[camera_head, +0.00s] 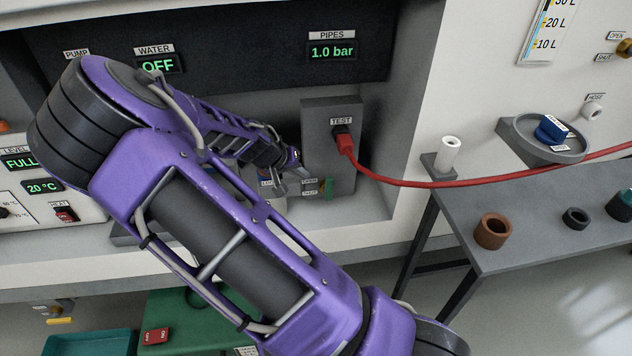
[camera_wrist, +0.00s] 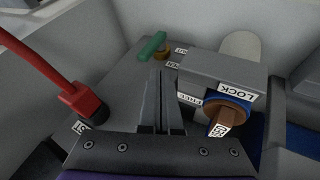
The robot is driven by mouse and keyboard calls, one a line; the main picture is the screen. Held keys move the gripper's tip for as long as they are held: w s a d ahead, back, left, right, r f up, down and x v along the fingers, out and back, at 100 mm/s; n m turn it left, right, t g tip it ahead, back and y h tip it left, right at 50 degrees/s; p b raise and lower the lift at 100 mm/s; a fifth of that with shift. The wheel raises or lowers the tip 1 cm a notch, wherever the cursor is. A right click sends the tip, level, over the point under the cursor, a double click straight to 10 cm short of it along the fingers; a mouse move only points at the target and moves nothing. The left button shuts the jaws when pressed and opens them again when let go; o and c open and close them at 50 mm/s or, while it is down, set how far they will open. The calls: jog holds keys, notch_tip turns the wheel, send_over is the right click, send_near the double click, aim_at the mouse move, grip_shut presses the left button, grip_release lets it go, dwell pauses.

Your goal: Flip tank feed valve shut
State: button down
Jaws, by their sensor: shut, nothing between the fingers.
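A small valve with a green lever (camera_head: 328,187) sits low on the grey test box in the recess, beside small OPEN and SHUT labels. In the wrist view the green lever (camera_wrist: 152,46) on its brass stem lies just beyond my fingertips, with upside-down labels near it. Which label the lever points to is not clear. No tag reading tank feed is legible. My gripper (camera_head: 302,174) is shut and empty, just up and left of the lever in the head view. In the wrist view my gripper (camera_wrist: 162,80) points toward the lever, apparently without touching it.
A red cable plug (camera_head: 345,143) sits in the TEST socket, its cable running right. A brown knob (camera_wrist: 228,110) with LOCK and FREE labels stands close beside my fingers. Recess walls are near. A grey table (camera_head: 460,215) with several rings stands right.

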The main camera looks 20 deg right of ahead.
aim_at(328, 186)
jog(key=b+x, duration=0.1)
jog(key=x, duration=0.9)
jog(key=shift+b, duration=0.35)
